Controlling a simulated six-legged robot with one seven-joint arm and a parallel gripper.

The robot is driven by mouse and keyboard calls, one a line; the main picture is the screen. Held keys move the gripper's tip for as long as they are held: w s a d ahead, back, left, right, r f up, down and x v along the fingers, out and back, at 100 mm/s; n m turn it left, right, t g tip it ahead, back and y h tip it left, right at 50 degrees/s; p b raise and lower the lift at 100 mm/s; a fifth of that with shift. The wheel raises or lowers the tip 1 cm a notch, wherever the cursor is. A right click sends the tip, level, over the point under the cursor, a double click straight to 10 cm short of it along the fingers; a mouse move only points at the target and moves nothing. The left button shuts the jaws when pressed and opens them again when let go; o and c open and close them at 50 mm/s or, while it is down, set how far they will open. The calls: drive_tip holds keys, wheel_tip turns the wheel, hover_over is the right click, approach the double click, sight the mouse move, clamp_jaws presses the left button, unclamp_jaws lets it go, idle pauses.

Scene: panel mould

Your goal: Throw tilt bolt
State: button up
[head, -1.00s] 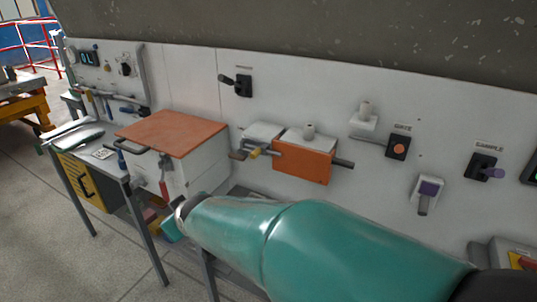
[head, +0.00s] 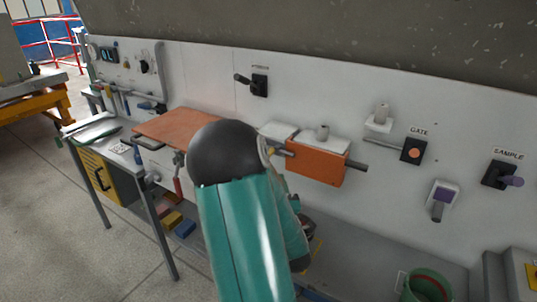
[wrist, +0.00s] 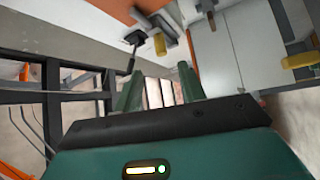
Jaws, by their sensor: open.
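In the wrist view a yellow grip (wrist: 160,43) on a grey fitting lies beyond my fingers, and another yellow grip (wrist: 300,60) shows at the right edge. I cannot tell which is the bolt's. My gripper (wrist: 160,82) is open and empty, its two green fingers apart; the head view hides its fingers behind my arm.
Right of the orange box are a GATE switch (head: 413,151), a purple-faced switch (head: 440,198) and a SAMPLE lever (head: 500,176). A green round container (head: 428,285) stands lower right. Dark rails (wrist: 60,98) cross the wrist view's left.

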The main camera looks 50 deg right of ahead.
drive_tip(key=x, duration=1.3)
drive_tip(key=shift+w+d+r, duration=0.1)
drive_tip(key=shift+w+d, duration=0.1)
drive_tip(key=shift+w, duration=0.1)
clamp_jaws()
drive_tip(key=shift+w, duration=0.1)
